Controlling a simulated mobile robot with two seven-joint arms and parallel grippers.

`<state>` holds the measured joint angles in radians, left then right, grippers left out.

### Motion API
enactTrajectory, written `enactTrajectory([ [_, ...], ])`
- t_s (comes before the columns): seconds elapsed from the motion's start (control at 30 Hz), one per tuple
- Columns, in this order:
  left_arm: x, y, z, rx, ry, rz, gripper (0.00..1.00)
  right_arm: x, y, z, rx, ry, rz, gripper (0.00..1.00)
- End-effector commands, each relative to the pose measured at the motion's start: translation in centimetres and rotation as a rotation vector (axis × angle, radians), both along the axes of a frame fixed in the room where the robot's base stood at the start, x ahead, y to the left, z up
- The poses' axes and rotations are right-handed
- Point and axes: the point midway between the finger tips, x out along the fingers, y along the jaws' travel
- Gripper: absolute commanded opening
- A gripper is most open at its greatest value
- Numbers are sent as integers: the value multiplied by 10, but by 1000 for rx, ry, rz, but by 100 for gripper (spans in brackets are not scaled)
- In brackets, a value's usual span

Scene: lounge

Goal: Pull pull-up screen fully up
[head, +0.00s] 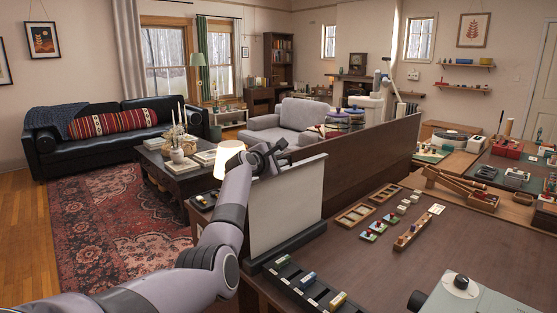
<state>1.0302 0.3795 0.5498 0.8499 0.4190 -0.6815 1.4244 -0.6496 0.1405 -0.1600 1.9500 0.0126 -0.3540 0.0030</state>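The pull-up screen (288,205) is a white panel with a thin dark top edge. It stands upright out of a long dark base (286,247) at the left side of the brown table, with much of the panel showing. My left arm comes in from the lower left and passes left of the screen. My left gripper (275,155) is at the upper left of the screen, close to its top edge. I cannot tell whether it touches the edge, or whether its fingers are open or shut. My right gripper is not in view.
A brown divider (372,165) runs behind the screen. Wooden trays (355,215), small coloured pieces and a slotted dark strip (305,285) lie on the table (400,265). A pale box with a black knob (462,283) stands at front right. A lit lamp (229,158) is left of the gripper.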

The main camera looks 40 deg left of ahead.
Motion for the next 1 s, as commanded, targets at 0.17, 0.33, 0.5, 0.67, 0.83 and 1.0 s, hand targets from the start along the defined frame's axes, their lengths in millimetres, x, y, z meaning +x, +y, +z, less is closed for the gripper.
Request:
enactTrajectory([
  [0.17,-1,-1,-1,0,2,0,21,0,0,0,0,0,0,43],
  [0.33,-9,-3,1,1,2,-1,21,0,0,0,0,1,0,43],
  [0.5,-23,-6,4,2,0,0,21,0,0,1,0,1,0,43],
  [0.67,-37,-10,7,2,0,0,21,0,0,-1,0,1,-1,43],
  [0.83,-52,-14,11,1,0,0,21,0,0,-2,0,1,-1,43],
  [1.0,-63,-17,13,0,0,0,21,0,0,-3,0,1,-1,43],
])
